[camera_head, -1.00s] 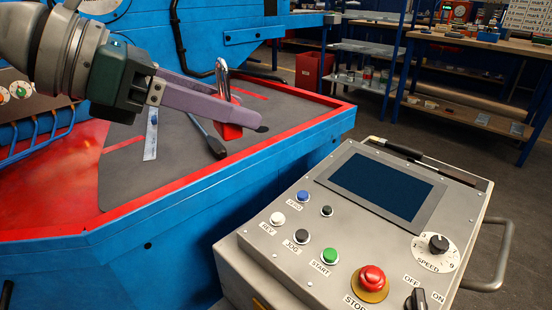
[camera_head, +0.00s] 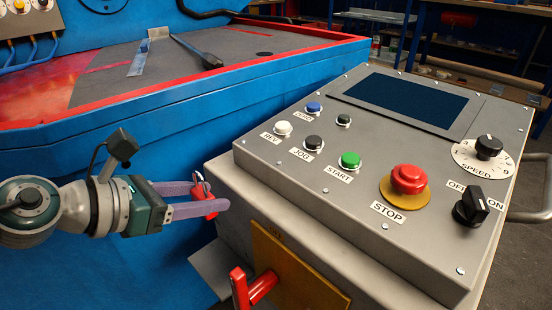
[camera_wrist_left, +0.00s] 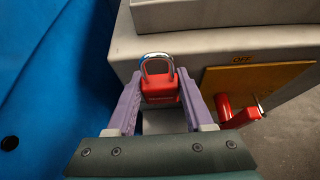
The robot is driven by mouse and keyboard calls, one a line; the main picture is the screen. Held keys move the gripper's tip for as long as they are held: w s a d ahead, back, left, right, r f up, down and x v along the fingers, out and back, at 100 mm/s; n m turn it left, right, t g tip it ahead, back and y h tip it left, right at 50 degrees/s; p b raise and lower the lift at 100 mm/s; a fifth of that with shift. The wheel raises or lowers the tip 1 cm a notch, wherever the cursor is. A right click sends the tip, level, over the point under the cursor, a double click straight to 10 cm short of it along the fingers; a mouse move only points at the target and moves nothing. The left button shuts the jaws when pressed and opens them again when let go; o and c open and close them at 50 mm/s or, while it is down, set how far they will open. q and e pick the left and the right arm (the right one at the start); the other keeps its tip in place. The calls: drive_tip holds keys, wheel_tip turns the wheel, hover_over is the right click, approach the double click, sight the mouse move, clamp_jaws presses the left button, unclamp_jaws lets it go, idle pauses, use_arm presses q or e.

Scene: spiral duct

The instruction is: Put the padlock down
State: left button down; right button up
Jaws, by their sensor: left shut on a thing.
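The padlock (camera_head: 209,205) has a red body and a shiny metal shackle. My left gripper (camera_head: 213,197) is shut on its body, in the air in front of the left side of the grey control console. In the wrist view the padlock (camera_wrist_left: 160,92) sits between the purple fingers of my left gripper (camera_wrist_left: 160,95), shackle away from the wrist. A small grey shelf (camera_head: 208,272) sticks out low on the console side; it also shows in the wrist view (camera_wrist_left: 163,122), partly hidden by the padlock. My right gripper is in neither view.
A yellow plate (camera_head: 300,272) marked OFF with a red lever (camera_head: 241,290) is on the console's front, right of the shelf. The console top (camera_head: 330,205) carries buttons, knobs and a screen. A blue machine (camera_head: 150,130) stands at the left.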

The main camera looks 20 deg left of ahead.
use_arm(q)
wheel_tip(320, 180, down, 16)
drive_tip(key=b, duration=1.2)
drive_tip(key=shift+r, duration=0.45)
drive_tip(key=shift+f, duration=0.2)
drive_tip(key=shift+c, duration=1.4)
unclamp_jaws()
